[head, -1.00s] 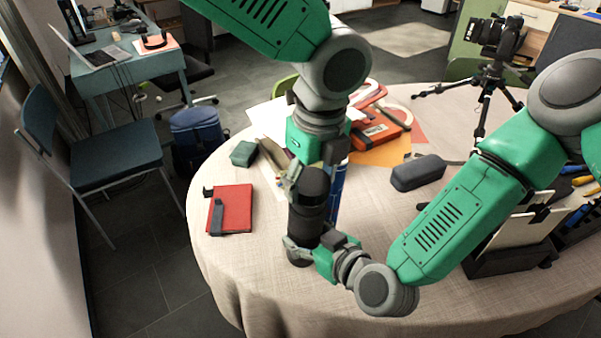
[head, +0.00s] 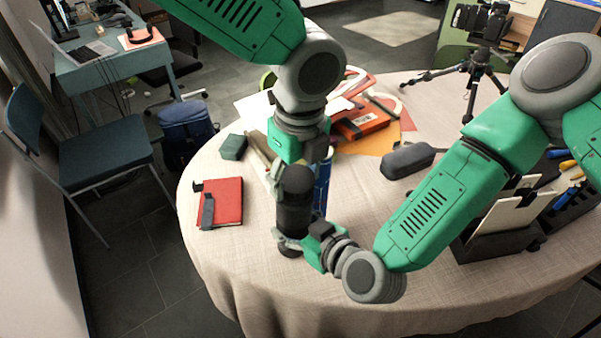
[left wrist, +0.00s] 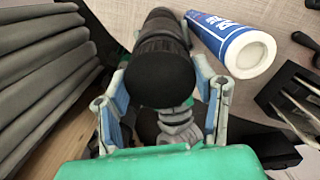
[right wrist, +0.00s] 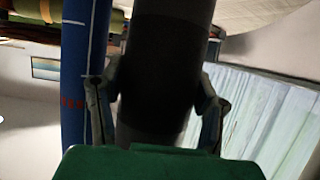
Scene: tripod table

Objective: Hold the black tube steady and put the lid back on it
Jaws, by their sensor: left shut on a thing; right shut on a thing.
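The black tube (head: 293,207) stands upright near the table's front left edge. My right gripper (head: 291,240) is shut around its lower part, close to the dark base. My left gripper (head: 296,172) comes down from above and is shut at the tube's top, on the dark lid (head: 296,178). In the left wrist view the lid's round black end (left wrist: 163,80) lies between the fingers. In the right wrist view the tube (right wrist: 160,75) rises between the right fingers. Lid and tube look in line; whether the lid is fully seated I cannot tell.
A blue and white tube (left wrist: 237,45) stands close beside the black one. A red book (head: 222,203) lies to the left. A dark case (head: 407,160), a camera tripod (head: 478,75) and a dark organiser (head: 495,240) are to the right. The table's front middle is clear.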

